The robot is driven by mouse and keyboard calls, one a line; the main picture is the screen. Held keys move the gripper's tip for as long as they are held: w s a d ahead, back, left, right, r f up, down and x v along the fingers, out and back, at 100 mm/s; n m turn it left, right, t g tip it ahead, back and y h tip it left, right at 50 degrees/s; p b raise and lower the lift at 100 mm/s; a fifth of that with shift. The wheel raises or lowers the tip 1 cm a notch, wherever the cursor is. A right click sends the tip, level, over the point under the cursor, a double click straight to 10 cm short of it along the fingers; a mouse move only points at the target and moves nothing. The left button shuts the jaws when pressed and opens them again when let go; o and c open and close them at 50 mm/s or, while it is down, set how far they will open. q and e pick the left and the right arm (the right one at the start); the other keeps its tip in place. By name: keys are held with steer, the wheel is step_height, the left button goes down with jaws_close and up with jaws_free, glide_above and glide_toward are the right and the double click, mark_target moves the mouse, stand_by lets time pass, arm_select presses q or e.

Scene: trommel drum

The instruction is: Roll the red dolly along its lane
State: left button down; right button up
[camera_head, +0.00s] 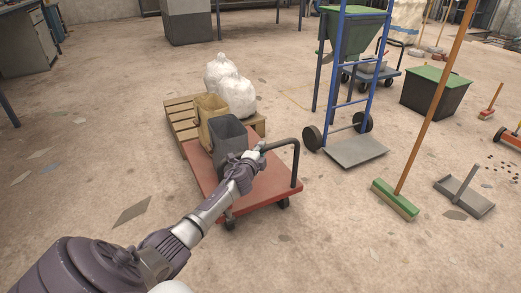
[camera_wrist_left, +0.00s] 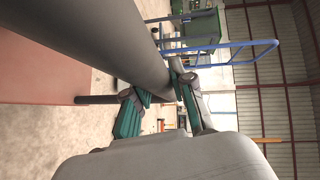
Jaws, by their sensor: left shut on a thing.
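The red dolly (camera_head: 265,187) stands on the concrete floor in the middle of the head view, with a dark push handle (camera_head: 296,160) at its near right end. My left gripper (camera_head: 257,152) is shut on the dolly's handle. In the left wrist view the gripper's green-padded fingers (camera_wrist_left: 157,95) close on the dark handle tube (camera_wrist_left: 110,32), and part of the red deck (camera_wrist_left: 40,75) shows at the left. My right gripper is not in view.
A wooden pallet (camera_head: 180,117) with white sacks (camera_head: 236,95) lies just behind the dolly. A blue hand truck (camera_head: 354,148) stands to the right. A green broom (camera_head: 396,200) and a dustpan (camera_head: 466,199) are further right. The near right floor is clear.

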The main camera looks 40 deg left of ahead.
arm_select(q)
steer(key=shift+a+r, duration=0.15)
steer(key=shift+a, duration=0.1)
steer(key=c, duration=1.4)
jaws_free()
steer(key=o, duration=0.4)
steer(key=shift+w, duration=0.1)
steer(key=shift+o, duration=0.2)
steer(key=shift+d, duration=0.1)
steer(key=v, duration=1.2)
